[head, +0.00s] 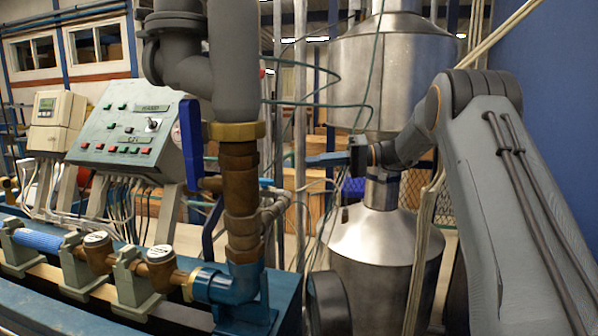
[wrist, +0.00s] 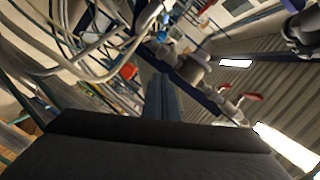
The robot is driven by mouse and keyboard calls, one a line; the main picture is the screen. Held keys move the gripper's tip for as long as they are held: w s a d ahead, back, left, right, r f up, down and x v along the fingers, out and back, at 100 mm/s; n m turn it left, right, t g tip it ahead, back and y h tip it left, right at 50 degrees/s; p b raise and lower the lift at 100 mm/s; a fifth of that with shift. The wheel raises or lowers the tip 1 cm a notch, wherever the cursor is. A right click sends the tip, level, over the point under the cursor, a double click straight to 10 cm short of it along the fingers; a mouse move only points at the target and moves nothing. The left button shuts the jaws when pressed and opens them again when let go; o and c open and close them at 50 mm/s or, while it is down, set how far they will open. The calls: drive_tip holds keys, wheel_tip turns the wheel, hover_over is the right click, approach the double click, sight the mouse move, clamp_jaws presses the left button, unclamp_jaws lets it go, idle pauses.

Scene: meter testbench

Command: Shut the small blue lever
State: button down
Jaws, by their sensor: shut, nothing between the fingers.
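A blue lever (head: 191,140) stands upright along the left side of the thick vertical pipe in the head view, beside the brown valve body (head: 240,195). I take it as the task's lever; I cannot tell its size for certain. My gripper (head: 285,163) is to the right of the pipe, pointing left, its narrow blue fingers shut and empty. The fingers (wrist: 160,85) also show shut in the wrist view, above the dark gripper body. The gripper is apart from the lever, with the pipe between them in the picture. I cannot make out the lever in the wrist view.
A control panel (head: 130,125) and a beige meter box (head: 55,120) stand at the left. Brass meters (head: 158,265) sit in a row on the blue bench (head: 60,308). A large steel vessel (head: 385,80) stands behind my arm. Thin cables hang near the gripper.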

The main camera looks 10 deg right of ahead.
sight(263, 182)
drive_tip(key=a+f+p, duration=0.1)
drive_tip(key=a, duration=0.2)
drive_tip(key=s+a+p, duration=0.1)
drive_tip(key=a+p, duration=0.1)
drive_tip(key=a, duration=0.2)
drive_tip(key=a+f+p, duration=0.1)
drive_tip(key=a+p, duration=0.1)
drive_tip(key=a, duration=0.1)
drive_tip(key=shift+s+a+f, duration=0.2)
drive_tip(key=shift+s+f, duration=0.1)
drive_tip(key=shift+f, duration=0.05)
drive_tip(key=shift+s+f, duration=0.1)
drive_tip(key=shift+f, duration=0.05)
drive_tip(key=shift+d+f+t, duration=0.1)
drive_tip(key=shift+d+t, duration=0.1)
drive_tip(key=shift+t, duration=0.1)
